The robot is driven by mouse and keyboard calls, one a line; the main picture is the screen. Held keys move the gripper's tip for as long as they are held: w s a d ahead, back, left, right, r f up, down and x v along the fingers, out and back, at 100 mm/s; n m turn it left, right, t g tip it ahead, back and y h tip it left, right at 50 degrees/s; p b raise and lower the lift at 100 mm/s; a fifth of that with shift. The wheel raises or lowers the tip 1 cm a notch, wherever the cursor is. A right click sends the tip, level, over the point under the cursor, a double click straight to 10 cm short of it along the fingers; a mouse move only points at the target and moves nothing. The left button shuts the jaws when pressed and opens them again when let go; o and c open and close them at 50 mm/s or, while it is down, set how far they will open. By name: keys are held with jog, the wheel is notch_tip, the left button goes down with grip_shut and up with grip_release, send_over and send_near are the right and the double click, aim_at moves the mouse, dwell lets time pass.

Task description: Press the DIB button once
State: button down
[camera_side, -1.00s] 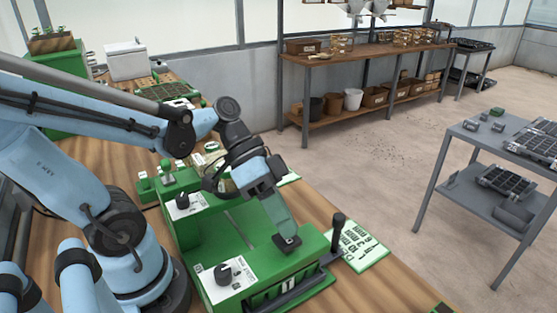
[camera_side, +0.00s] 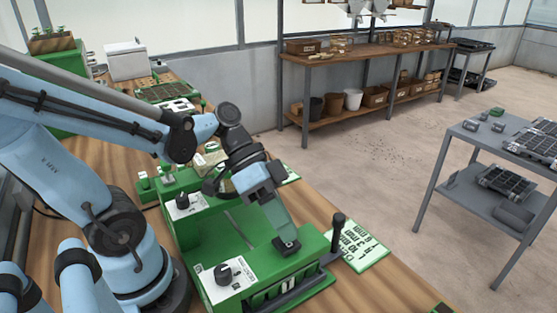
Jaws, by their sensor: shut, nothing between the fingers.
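The green tray seeder (camera_side: 218,243) stands on the wooden bench in front of my arm. My gripper (camera_side: 287,247) points down at the right part of the seeder's top, with its fingers shut and empty. Its dark tip is at or just above the green top; I cannot tell whether it touches. The DIB button cannot be made out; the gripper covers that spot. A black knob (camera_side: 223,274) on a white label plate is at the seeder's front left, and a second knob (camera_side: 183,201) is further back.
A black-handled lever (camera_side: 337,232) rises at the seeder's right side, close to my gripper. A green card with white lettering (camera_side: 360,248) lies right of it. Small green parts (camera_side: 144,183) stand behind the seeder. A grey cart (camera_side: 480,150) stands apart at the right.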

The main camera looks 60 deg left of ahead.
jog(key=shift+r, duration=1.2)
jog(key=shift+r, duration=0.1)
jog(key=shift+r, duration=2.4)
jog(key=shift+a+f, duration=0.15)
jog(key=shift+f, duration=0.2)
jog(key=w+a+f+n+t+y, duration=0.5)
jog(key=a+n+y, duration=0.1)
jog(key=a+y, duration=0.2)
jog(key=shift+w+a+f+n+y, duration=0.15)
jog(key=shift+w+a+n+y, duration=0.15)
jog(key=shift+y, duration=0.2)
